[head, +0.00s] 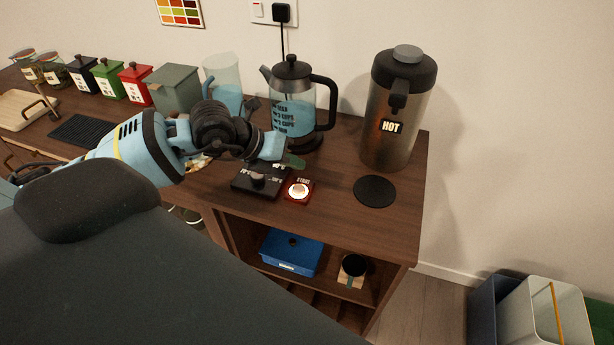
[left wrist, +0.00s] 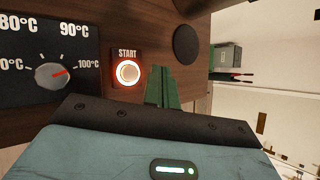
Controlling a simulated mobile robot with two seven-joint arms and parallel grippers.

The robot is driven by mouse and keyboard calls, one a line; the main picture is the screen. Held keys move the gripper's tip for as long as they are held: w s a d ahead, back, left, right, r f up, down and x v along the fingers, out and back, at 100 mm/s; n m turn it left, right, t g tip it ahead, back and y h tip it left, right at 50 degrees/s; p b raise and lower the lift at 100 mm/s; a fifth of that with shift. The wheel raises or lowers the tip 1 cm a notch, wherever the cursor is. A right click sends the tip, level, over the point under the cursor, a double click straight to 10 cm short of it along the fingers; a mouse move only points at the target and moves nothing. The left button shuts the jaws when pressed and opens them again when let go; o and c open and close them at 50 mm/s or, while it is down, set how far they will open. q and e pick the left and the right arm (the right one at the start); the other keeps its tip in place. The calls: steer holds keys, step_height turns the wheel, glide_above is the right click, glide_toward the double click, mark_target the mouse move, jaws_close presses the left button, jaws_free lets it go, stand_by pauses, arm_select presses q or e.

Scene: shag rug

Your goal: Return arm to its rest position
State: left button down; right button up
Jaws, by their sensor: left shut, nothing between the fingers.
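My left arm comes in from the left over the wooden counter (head: 330,203). Its gripper (head: 293,162) is shut and empty, above the counter near the control panel. Its green fingers (left wrist: 163,88) lie together in the left wrist view, beside the START button. The START button (head: 299,190) glows on a small red base, and its lit ring (left wrist: 128,72) shows in the wrist view. The black temperature panel (head: 262,180) has a knob (left wrist: 52,76) whose red mark points towards 100°C. My right gripper is not in view.
A kettle (head: 293,105) with blue liquid stands behind the gripper, beside a clear jug (head: 226,84). A steel HOT dispenser (head: 398,110) and black disc (head: 375,191) are to the right. Coloured canisters (head: 135,83) line the back left. A blue box (head: 291,251) and mug (head: 353,267) sit below.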

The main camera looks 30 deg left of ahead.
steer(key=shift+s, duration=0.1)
